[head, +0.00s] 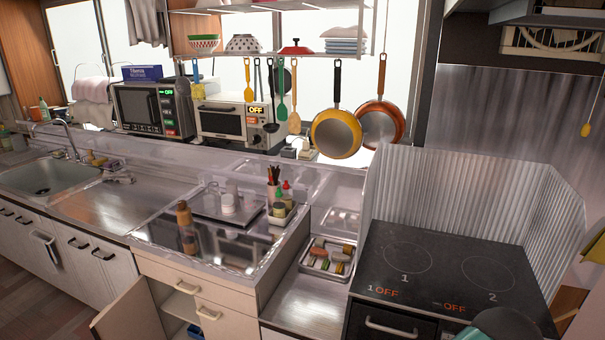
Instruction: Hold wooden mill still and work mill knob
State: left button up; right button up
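The wooden mill (184,220) stands upright on the steel counter (215,240), near its front edge and left of a raised tray. It is brown with a narrower upper part. Its knob is too small to make out clearly.
A tray (207,207) with white jars is behind the mill. A white caddy (280,219) with bottles and utensils stands to the right. Lower right are a metal tray of small items (328,263) and a stove (440,272). A cabinet door (123,315) hangs open below.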

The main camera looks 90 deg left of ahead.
aim_at(182, 204)
jog(key=u, duration=0.3)
jog(key=i, duration=0.3)
jog(key=u, duration=2.55)
jog(key=i, duration=0.2)
jog(key=u, duration=1.05)
jog(key=k, duration=0.5)
jog(key=u, duration=0.55)
jog(key=i, duration=1.3)
jog(key=z, duration=0.35)
